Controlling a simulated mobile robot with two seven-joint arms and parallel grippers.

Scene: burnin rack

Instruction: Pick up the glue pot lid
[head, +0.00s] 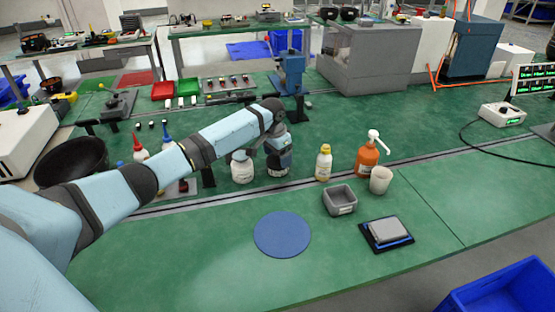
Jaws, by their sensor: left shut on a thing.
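A white pot (242,172) stands upright on the green bench, left of the middle of the head view. I take it to be the glue pot. My left arm reaches in from the left and bends down beside it. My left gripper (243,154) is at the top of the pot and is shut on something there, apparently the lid. The lid itself is too small and too covered to make out. I cannot tell whether it is still touching the pot. My right gripper is not in view.
A yellow-capped bottle (323,164), an orange pump bottle (367,158), a beige cup (380,181) and a grey bin (340,200) stand to the right. A blue round mat (282,234) lies in front, with clear bench around it. Red- and blue-tipped bottles stand behind my arm.

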